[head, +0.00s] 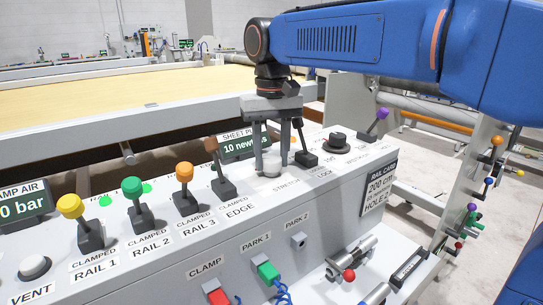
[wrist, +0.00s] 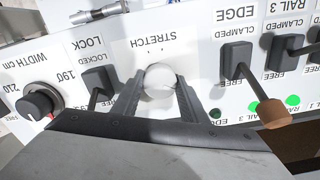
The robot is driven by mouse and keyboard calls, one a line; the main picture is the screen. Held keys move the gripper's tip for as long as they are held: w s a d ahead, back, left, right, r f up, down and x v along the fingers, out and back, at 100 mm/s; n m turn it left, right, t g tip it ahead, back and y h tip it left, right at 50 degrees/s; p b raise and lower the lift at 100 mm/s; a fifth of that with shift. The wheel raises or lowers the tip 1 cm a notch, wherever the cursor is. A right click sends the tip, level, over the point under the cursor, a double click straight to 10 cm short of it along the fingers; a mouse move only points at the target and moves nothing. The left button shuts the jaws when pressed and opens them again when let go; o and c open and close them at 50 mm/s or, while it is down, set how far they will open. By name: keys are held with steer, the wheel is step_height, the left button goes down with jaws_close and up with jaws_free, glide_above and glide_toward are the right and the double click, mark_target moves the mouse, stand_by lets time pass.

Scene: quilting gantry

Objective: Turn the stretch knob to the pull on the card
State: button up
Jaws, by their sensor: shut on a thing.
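The stretch knob (head: 271,171) is a pale round knob on the sloping panel top. It also shows in the wrist view (wrist: 160,77), below the STRETCH label. My gripper (head: 271,165) points down from above, its two fingers shut on either side of the knob; they also flank it in the wrist view (wrist: 159,88). The sheet pull display (head: 245,147) reads 10 newtons and is partly hidden behind my gripper. The rail card (head: 380,188) on the panel's right end shows 200 cm, a newton line too small to read, and HOLE 2.
The brown-tipped edge lever (head: 221,175) stands close left of my gripper. The lock lever (head: 305,158) and the black width dial (head: 338,141) are close right. Orange (head: 185,185), green (head: 136,205) and yellow (head: 78,222) rail levers stand farther left.

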mark_target(272, 158)
steer(key=o, duration=1)
steer(key=shift+o, duration=0.2)
step_height(272, 158, up, 18)
steer(key=shift+f, duration=0.25)
steer(key=s+d+f+m+t, duration=0.1)
steer(key=s+d+f, duration=0.3)
steer(key=d+f, duration=0.4)
steer(key=s+d+f+m+t, duration=0.1)
steer(key=s+d+f, duration=0.3)
steer(key=d+f, duration=0.4)
steer(key=s+d+f+t, duration=0.1)
steer(key=s+d+f, duration=0.2)
steer(key=f, duration=0.4)
steer(key=s+d+f+t, duration=0.1)
steer(key=s+d+f, duration=0.3)
steer(key=s+f, duration=0.1)
steer(key=s+d+f+m, duration=0.1)
steer(key=s+d+f, duration=0.3)
steer(key=f, duration=0.4)
steer(key=shift+s+f+t, duration=0.3)
steer(key=shift+t, duration=0.1)
